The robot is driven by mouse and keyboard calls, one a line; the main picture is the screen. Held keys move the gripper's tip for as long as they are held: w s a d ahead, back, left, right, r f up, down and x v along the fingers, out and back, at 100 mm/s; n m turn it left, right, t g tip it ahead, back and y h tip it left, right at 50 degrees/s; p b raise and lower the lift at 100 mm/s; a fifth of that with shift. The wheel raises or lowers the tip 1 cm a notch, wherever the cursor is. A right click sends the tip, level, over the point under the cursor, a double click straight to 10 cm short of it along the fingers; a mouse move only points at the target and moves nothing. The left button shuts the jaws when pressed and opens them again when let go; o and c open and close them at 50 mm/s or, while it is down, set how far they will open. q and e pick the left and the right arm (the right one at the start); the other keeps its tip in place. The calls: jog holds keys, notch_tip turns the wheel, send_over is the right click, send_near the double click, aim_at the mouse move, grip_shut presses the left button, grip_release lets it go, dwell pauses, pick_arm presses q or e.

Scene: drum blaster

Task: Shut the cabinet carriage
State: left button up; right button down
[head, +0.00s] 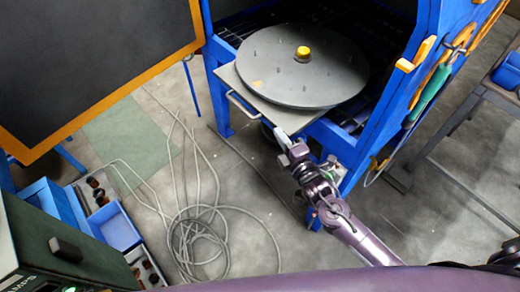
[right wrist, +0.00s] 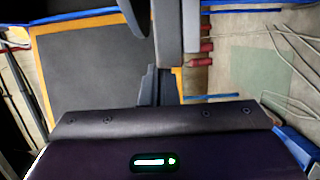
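The cabinet carriage (head: 229,78) is a grey plate bearing a large round turntable (head: 290,80) with short pins and a yellow centre knob. It sticks out from the front of the blue cabinet (head: 422,75). A pale bar handle (head: 241,107) runs along its left front edge. My right gripper (head: 281,136) is at the carriage's near front edge, right of the handle; I cannot tell if it touches. Its narrow fingers look closed together, with nothing visible between them; they also show in the right wrist view (right wrist: 182,30). My left gripper is not in view.
The open dark cabinet door (head: 95,60) with an orange border stands at the left. Coiled cable (head: 200,235) lies on the floor. Blue bins (head: 117,230) are at the lower left. Tools hang on the cabinet's right side, and a metal bench (head: 490,95) stands at the far right.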

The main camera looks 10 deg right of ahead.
aim_at(299, 130)
jog(key=shift+w+d+b, duration=0.1)
jog(key=shift+w+d, duration=0.45)
jog(key=shift+d, duration=0.3)
jog(key=shift+w+d+b, duration=0.15)
jog(key=shift+w+d, duration=0.45)
jog(key=shift+d, duration=0.25)
jog(key=shift+w+d+b, duration=0.1)
jog(key=shift+w+d, duration=0.45)
jog(key=shift+d, duration=0.3)
jog(key=shift+f, duration=0.1)
